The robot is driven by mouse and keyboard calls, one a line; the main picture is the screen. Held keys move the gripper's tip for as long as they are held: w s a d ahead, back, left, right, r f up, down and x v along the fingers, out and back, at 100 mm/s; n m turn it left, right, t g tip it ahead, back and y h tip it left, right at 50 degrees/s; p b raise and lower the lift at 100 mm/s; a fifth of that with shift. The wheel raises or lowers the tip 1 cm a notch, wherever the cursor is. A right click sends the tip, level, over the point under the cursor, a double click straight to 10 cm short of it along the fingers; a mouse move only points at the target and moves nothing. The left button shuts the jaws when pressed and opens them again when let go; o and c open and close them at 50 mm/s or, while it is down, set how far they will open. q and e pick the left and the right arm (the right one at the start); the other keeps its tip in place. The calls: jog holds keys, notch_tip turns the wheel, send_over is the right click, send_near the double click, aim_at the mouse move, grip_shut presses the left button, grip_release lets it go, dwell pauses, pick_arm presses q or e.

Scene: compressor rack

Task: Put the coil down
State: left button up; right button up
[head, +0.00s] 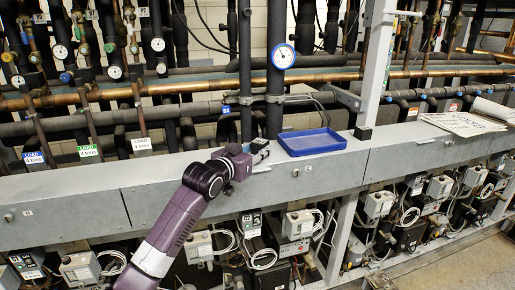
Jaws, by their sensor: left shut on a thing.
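My left gripper (258,152) is at the end of the purple arm that rises from the bottom of the head view. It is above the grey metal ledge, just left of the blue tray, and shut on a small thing. Little of that thing shows between the dark fingers, so its shape and any gap to the ledge are hard to make out. No other coil stands out in the view. My right gripper is not in view.
The shallow blue tray (312,142) lies on the grey ledge (75,191) and looks empty. Papers (463,123) lie on the ledge at the right. Pipes and round gauges (283,56) stand behind.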

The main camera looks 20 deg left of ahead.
pick_arm(q)
jog(key=o, duration=1.3)
jog(key=shift+s, duration=0.15)
jog(key=shift+b+v, duration=1.5)
jog(key=shift+v, duration=4.4)
